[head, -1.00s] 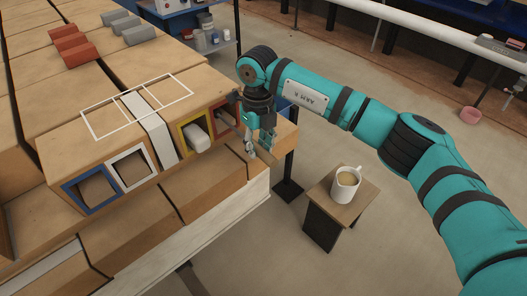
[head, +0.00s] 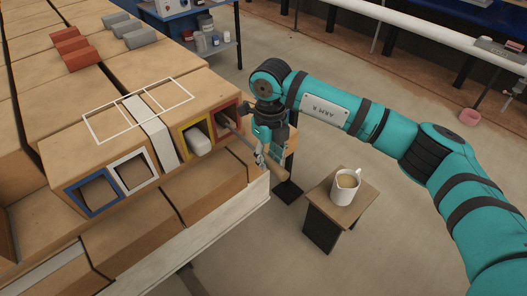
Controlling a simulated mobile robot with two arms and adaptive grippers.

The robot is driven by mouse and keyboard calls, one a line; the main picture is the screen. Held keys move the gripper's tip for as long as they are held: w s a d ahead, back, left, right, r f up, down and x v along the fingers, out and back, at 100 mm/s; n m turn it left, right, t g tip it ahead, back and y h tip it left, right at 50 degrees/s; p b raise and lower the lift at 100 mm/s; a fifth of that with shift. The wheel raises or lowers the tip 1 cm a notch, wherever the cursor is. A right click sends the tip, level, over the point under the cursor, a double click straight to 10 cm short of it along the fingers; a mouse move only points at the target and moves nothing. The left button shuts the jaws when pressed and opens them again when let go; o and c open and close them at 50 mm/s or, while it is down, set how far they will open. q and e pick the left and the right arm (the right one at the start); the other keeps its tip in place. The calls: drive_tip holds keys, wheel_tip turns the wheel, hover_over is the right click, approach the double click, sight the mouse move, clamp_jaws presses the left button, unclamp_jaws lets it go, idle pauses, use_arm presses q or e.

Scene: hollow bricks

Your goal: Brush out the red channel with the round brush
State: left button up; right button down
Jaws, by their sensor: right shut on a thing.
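The red channel (head: 239,104) is the red-framed opening at the right end of the hollow brick's front face. My right gripper (head: 261,160) is just in front of and right of it, shut on the round brush. The brush head is hidden or too small to make out at the opening. My left gripper is not in view.
Blue (head: 69,205), white (head: 115,182) and yellow (head: 182,139) framed openings lie left along the same face; a pale block (head: 200,142) sits in the yellow one. Red and grey blocks lie behind. A mug (head: 345,190) stands on a small stand (head: 323,215) at the right.

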sight(282, 169)
drive_tip(key=shift+s+d+p, duration=0.25)
drive_tip(key=shift+s+d, duration=0.45)
drive_tip(key=shift+s, duration=0.25)
drive_tip(key=shift+s+d+p, duration=0.2)
drive_tip(key=shift+s+d, duration=0.5)
drive_tip(key=shift+s, duration=0.2)
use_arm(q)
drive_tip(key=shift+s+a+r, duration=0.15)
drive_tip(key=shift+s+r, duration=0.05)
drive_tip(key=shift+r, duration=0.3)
use_arm(e)
drive_tip(key=shift+w+a+b, duration=0.75)
drive_tip(key=shift+w+a, duration=0.25)
drive_tip(key=shift+w, duration=0.3)
drive_tip(key=shift+w+a+b, duration=0.45)
drive_tip(key=shift+w+a, duration=0.3)
drive_tip(key=shift+w, duration=0.2)
drive_tip(key=shift+w+a, duration=0.25)
drive_tip(key=shift+w, duration=0.1)
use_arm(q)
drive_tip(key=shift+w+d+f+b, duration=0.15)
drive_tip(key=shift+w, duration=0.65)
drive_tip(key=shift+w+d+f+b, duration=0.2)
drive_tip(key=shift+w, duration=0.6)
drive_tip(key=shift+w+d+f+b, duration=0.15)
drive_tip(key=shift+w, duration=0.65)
use_arm(e)
drive_tip(key=shift+w+a, duration=0.65)
drive_tip(key=shift+w, duration=0.15)
drive_tip(key=shift+s+d, duration=0.1)
